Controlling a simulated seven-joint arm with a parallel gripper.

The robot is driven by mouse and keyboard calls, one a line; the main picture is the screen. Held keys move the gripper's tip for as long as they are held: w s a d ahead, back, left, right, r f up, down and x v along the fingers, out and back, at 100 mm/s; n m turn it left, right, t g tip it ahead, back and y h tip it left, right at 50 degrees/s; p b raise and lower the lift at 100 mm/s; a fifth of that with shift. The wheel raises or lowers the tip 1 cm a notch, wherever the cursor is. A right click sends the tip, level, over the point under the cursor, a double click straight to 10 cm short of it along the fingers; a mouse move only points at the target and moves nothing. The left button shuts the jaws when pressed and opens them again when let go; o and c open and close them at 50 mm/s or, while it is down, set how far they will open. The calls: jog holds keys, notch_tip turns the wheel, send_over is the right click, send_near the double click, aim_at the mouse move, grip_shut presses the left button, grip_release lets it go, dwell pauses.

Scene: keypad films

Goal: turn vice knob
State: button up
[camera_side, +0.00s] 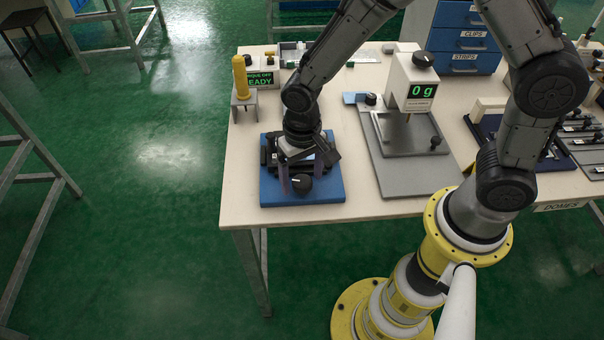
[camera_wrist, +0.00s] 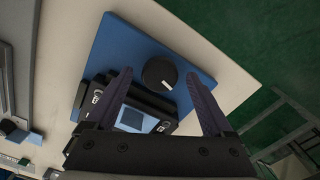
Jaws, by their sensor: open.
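The vice is a black fixture on a blue base plate (camera_side: 325,194) at the table's front left corner. Its round black knob (camera_side: 301,184) with a white mark sits at the front of the plate. In the wrist view the knob (camera_wrist: 160,73) lies beyond and between my fingertips, and the vice body (camera_wrist: 150,105) lies partly behind the fingers. My gripper (camera_side: 302,188) points down over the vice. In the wrist view my gripper (camera_wrist: 160,85) is open, its purple-grey fingers apart on either side of the knob. Contact with the knob cannot be told.
A grey press with a "0 g" display (camera_side: 421,91) stands right of the vice. A yellow-handled tool (camera_side: 241,76) in a stand and a "READY" display (camera_side: 261,82) are behind left. Blue drawers (camera_side: 465,40) stand at the back. The table edge is close in front.

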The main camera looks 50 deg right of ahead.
aim_at(302, 181)
notch_tip(302, 181, up, 14)
dwell(0.6)
jog(key=shift+f, duration=0.1)
jog(key=s+d+r+m+t, duration=0.1)
jog(key=s+d+r+t, duration=0.35)
jog(key=d+r, duration=0.45)
jog(key=s+d+n+t, duration=0.1)
jog(key=s+d+n, duration=0.2)
jog(key=s, duration=0.8)
jog(key=shift+s+f+n, duration=0.2)
jog(key=shift+f+n, duration=0.15)
jog(key=shift+n, duration=0.45)
